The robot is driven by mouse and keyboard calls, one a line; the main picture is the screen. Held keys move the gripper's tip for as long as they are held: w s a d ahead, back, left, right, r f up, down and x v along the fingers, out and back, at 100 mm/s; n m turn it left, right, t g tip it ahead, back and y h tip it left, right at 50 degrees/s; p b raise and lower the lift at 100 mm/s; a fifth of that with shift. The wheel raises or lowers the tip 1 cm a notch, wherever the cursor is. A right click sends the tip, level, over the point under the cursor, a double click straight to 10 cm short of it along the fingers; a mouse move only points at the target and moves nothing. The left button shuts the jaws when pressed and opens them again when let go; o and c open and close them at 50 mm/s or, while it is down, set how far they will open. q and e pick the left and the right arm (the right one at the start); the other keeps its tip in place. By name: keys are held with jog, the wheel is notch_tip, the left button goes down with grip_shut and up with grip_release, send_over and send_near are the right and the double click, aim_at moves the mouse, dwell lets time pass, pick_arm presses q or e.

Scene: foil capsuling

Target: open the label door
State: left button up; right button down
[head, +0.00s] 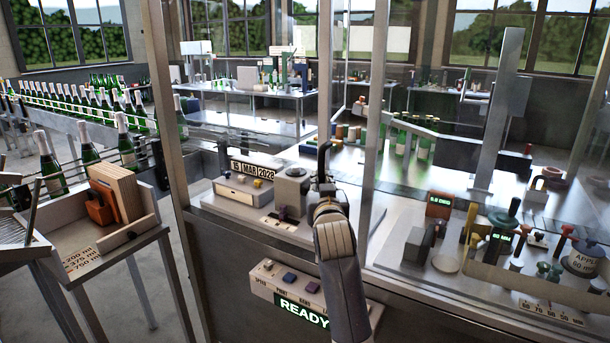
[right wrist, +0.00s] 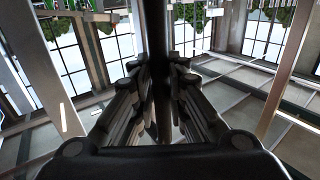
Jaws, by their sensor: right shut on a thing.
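The label door appears to be the clear glazed panel with an upright metal edge (head: 325,75) in the middle of the head view. A dark upright handle (head: 322,155) stands near the lower part of that edge. My right gripper (head: 324,185) is at the handle, its arm coming up from below. In the right wrist view, the fingers (right wrist: 158,105) are closed around a dark upright bar (right wrist: 158,60), which fits the handle. My wrist hides the handle's lower part. I cannot tell whether the door stands ajar. My left gripper is not in view.
Behind the glazing is a date block (head: 252,168) reading "15 MAR 2028". A control box (head: 290,290) with a green "READY" sign is below. Posts (head: 170,120) and the right-hand bench (head: 480,270) flank my arm.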

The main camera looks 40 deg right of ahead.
jog(key=shift+s+d, duration=0.3)
jog(key=shift+s, duration=0.35)
jog(key=shift+s+d, duration=0.25)
jog(key=shift+s, duration=0.35)
jog(key=c, duration=1.8)
grip_release()
jog(key=shift+c, duration=0.2)
jog(key=shift+w+d+f, duration=0.1)
jog(key=v, duration=1.2)
